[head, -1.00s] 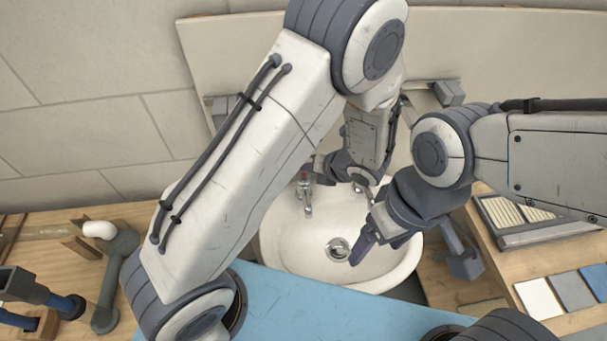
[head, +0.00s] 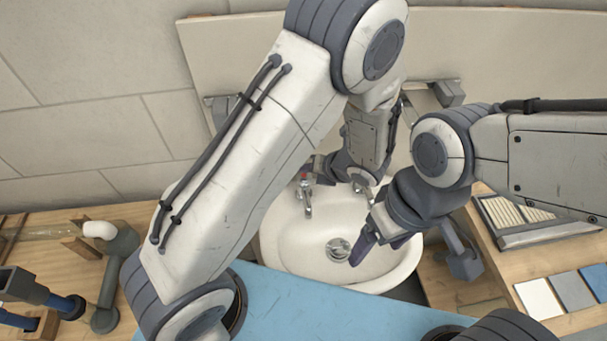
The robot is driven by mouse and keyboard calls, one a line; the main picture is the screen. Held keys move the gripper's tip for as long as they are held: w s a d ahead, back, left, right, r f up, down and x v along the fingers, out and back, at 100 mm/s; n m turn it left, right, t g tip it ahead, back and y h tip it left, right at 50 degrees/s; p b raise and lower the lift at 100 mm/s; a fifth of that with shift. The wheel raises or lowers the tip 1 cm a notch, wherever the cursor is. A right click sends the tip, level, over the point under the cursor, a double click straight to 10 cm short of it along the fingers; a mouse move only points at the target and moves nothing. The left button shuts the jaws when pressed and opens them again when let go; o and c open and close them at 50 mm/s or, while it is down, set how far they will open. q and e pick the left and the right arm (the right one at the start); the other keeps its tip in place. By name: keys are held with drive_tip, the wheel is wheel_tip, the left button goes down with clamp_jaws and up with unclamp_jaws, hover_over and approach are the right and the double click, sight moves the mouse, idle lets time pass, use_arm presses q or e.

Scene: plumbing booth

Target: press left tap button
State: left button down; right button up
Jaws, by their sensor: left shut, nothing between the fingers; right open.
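The white washbasin (head: 290,245) stands in the middle of the head view, with a round drain (head: 339,250) in its bowl. The left tap (head: 308,200) is a chrome tap on the basin's back left rim; a little red shows at its top. My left gripper (head: 310,170) is shut and empty, right at the top of this tap. Its fingertips are small and partly hidden by my arm, so I cannot tell whether they touch the button. The right tap (head: 366,190) is partly covered by my arms. My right gripper (head: 372,246) is open and empty above the basin's right side.
A blue mat (head: 290,305) lies in front of the basin. Grey pipe parts (head: 108,280) and blue-handled tools (head: 65,306) are on the wooden bench at left. A grey-framed vent (head: 525,222) and flat sample tiles (head: 575,292) lie at right. A pale panel stands behind.

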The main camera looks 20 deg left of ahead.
sight(306, 179)
use_arm(q)
drive_tip(key=shift+f, duration=0.1)
idle(0.4)
drive_tip(key=shift+f, duration=0.3)
drive_tip(key=shift+f+b, duration=0.75)
drive_tip(key=shift+b, duration=0.05)
idle(0.6)
drive_tip(key=shift+r, duration=0.1)
drive_tip(key=shift+r+p, duration=1.05)
drive_tip(key=shift+p, duration=0.05)
wheel_tip(306, 179, up, 5)
drive_tip(key=p, duration=0.4)
drive_tip(key=shift+r+p, duration=0.1)
drive_tip(key=shift+p, duration=0.3)
